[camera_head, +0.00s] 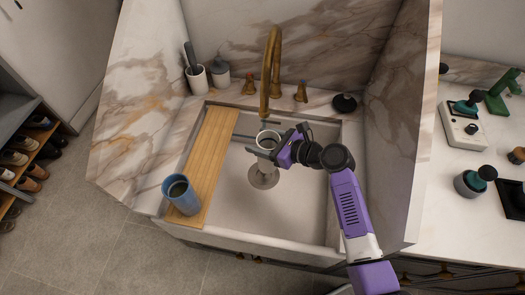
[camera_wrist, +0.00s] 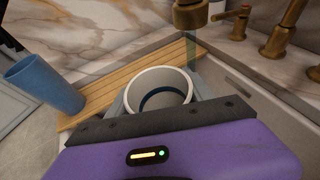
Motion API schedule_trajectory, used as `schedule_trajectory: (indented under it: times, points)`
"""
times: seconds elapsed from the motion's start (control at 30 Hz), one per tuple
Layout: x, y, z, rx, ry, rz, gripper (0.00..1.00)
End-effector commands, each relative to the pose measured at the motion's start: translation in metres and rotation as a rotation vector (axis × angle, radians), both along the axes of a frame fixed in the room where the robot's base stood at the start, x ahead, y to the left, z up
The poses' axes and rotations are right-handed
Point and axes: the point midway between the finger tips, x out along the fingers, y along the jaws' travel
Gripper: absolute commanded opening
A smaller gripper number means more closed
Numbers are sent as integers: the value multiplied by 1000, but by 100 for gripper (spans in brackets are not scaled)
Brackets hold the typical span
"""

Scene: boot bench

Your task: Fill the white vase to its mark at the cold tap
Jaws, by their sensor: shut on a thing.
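The white vase (camera_head: 268,136) is upright over the sink basin, between the fingers of my gripper (camera_head: 266,146). In the wrist view the vase (camera_wrist: 160,84) shows its open mouth with a dark blue curved line inside; I cannot tell whether this is the mark or a water edge. The brass spout (camera_head: 265,85) ends just above and behind the vase; its tip (camera_wrist: 190,14) shows a short, pale greenish see-through column below it. Two brass tap handles (camera_head: 249,85) (camera_head: 300,92) flank the spout; cold is not readable.
A wooden board (camera_head: 215,150) lies across the sink's left side, with a blue cup (camera_head: 182,195) on its near end. A cup with a brush (camera_head: 196,78) and a grey jar (camera_head: 220,74) stand behind. The basin (camera_head: 300,215) is open at front right.

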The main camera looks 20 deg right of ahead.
Motion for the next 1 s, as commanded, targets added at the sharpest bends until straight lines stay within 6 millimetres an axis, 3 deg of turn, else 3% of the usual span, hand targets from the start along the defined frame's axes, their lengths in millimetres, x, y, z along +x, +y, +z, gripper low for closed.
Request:
schedule_trajectory:
  times: [0.43, 1.0]
  points:
    - [40, -8, 1, 0, -2, 0, 0]
    - [47, -10, 1, 0, -2, 0, 0]
